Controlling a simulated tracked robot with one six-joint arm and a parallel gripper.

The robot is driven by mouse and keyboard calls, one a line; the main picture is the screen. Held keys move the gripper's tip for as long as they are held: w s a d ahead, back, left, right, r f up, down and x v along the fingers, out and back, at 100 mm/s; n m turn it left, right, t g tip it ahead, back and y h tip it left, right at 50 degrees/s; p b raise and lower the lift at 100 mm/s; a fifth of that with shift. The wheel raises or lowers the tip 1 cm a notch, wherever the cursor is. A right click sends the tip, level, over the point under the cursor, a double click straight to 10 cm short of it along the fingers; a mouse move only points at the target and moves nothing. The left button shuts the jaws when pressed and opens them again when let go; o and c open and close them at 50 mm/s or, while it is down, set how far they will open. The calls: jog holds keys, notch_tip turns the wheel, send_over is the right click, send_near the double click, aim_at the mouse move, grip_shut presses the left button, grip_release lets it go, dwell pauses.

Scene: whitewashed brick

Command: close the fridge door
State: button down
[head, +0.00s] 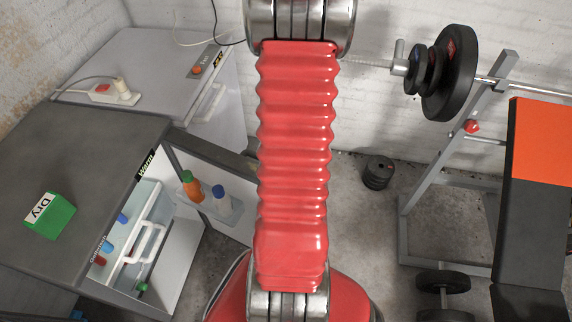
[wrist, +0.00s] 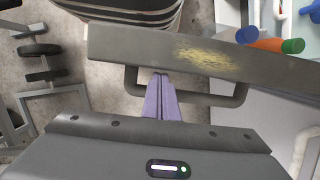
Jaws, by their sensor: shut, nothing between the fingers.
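The fridge (head: 85,180) is a dark grey box at the left in the head view, with its door (head: 202,152) standing open toward the right. The door's inner shelf carries an orange bottle (head: 192,187) and a white bottle with a blue cap (head: 221,200). In the wrist view the door's grey top edge (wrist: 130,42) runs across the picture, with a dark bar handle (wrist: 215,98) on the near side. My gripper (wrist: 159,78) is shut and empty, its purple fingers overlapping the handle. I cannot tell whether they touch it. The head view hides my gripper behind my red arm.
A white chest (head: 150,70) with a power strip stands behind the fridge. A green box marked "Dry" (head: 50,216) sits on the fridge top. A weight bench (head: 540,190) and barbell plates (head: 450,72) stand at the right.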

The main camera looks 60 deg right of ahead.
jog(key=v, duration=1.3)
jog(key=shift+r, duration=0.2)
jog(key=shift+w, duration=0.1)
